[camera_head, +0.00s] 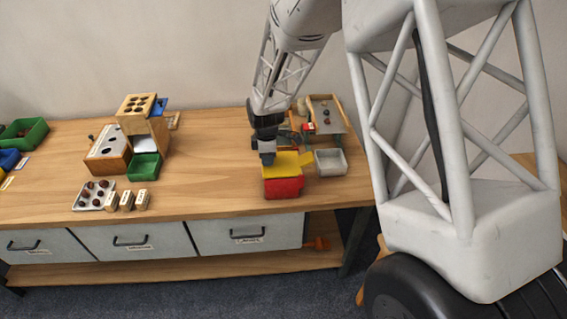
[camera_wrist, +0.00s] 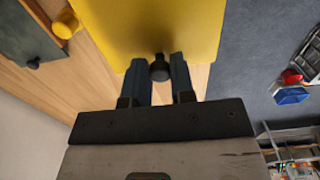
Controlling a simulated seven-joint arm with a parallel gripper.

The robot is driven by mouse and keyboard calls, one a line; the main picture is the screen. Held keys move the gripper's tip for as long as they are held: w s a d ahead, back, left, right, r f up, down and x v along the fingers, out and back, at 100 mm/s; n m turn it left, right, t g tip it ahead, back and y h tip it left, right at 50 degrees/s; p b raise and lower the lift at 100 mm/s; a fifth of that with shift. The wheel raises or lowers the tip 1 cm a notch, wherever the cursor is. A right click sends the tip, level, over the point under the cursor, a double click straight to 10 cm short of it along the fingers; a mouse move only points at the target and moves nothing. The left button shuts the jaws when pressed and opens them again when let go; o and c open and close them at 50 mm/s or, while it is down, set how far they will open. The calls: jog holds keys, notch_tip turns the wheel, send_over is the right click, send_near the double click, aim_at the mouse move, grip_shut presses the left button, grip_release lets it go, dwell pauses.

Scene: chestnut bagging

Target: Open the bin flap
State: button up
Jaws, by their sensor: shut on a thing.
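The red bin (camera_head: 284,188) stands near the front edge of the table, right of centre in the head view. Its yellow flap (camera_head: 287,166) is at the top of the bin; how far it is tilted is hard to tell. In the wrist view the yellow flap (camera_wrist: 150,25) fills the upper middle, with a dark round knob (camera_wrist: 160,69) at its edge. My gripper (camera_head: 267,158) is at the flap's left side in the head view. In the wrist view its two blue-grey fingers (camera_wrist: 160,75) are shut on the knob. The bin's inside is hidden.
A grey tray (camera_head: 330,162) stands just right of the bin, with a sloped wooden board (camera_head: 327,114) behind it. A wooden dispenser (camera_head: 145,125), a green tray (camera_head: 145,167) and a white tray of chestnuts (camera_head: 93,195) stand left. The table between is clear.

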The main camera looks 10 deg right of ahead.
jog(key=shift+r, duration=0.1)
jog(key=shift+d+r, duration=0.25)
jog(key=shift+r, duration=0.3)
jog(key=shift+d+r, duration=0.25)
jog(key=shift+r, duration=0.25)
jog(key=shift+r, duration=0.2)
jog(key=shift+d+r, duration=0.6)
jog(key=shift+r, duration=0.25)
jog(key=shift+d+r, duration=0.1)
jog(key=shift+d, duration=0.05)
